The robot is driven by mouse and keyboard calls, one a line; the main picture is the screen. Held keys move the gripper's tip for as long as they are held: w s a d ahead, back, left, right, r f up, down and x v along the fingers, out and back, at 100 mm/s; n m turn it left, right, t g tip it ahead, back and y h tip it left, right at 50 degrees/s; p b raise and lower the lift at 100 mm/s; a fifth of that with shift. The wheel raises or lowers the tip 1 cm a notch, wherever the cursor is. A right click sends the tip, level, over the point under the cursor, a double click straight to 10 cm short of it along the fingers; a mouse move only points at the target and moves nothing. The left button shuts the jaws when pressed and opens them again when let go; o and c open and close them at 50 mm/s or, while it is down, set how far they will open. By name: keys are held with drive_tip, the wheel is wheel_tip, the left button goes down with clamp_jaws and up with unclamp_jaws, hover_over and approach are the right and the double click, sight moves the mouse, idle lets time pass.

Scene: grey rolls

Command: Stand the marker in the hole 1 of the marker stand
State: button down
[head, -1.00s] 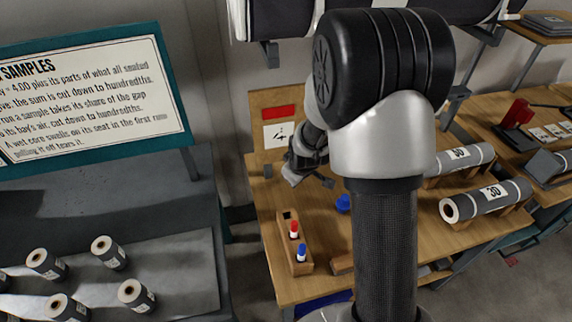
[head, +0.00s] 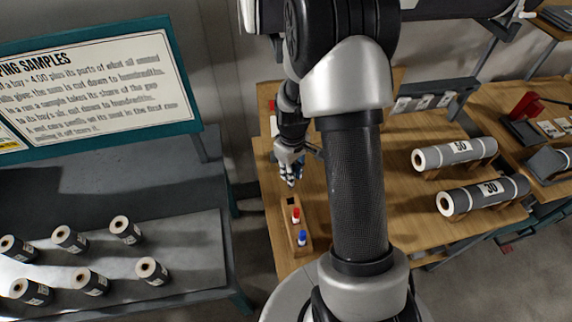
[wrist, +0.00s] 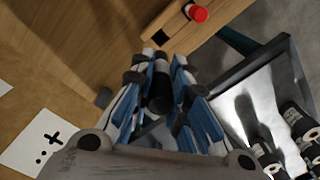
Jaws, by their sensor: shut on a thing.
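The marker stand (head: 303,249) is a narrow wooden block near the left edge of the wooden table. A red-capped marker (head: 296,215) and a blue-capped marker (head: 302,238) stand in it. A dark opening shows at its far end; no hole numbers are readable. My gripper (head: 290,180) is above and just beyond that far end. In the wrist view, my gripper (wrist: 162,68) is shut on a dark cylinder, seemingly the marker (wrist: 158,95), mostly hidden by the fingers. The stand (wrist: 171,22) and red cap (wrist: 197,13) show beyond the fingertips, apart from them.
Large grey rolls (head: 455,153) lie in cradles on the table's right. A grey bench (head: 200,265) with several small rolls and a sign (head: 95,92) stands left, across a gap. A white card (wrist: 35,140) shows in the wrist view. My arm hides the table's middle.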

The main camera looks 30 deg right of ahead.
sight(291, 189)
idle(0.3)
drive_tip(key=shift+f+b, duration=2.25)
drive_tip(key=shift+f, duration=0.65)
drive_tip(key=shift+f+b, duration=2.6)
drive_tip(key=shift+f, duration=0.7)
drive_tip(key=c, duration=1.5)
unclamp_jaws()
drive_tip(key=shift+o, duration=0.2)
drive_tip(key=shift+r, duration=0.15)
wheel_tip(291, 189, up, 12)
drive_tip(key=shift+f, duration=0.1)
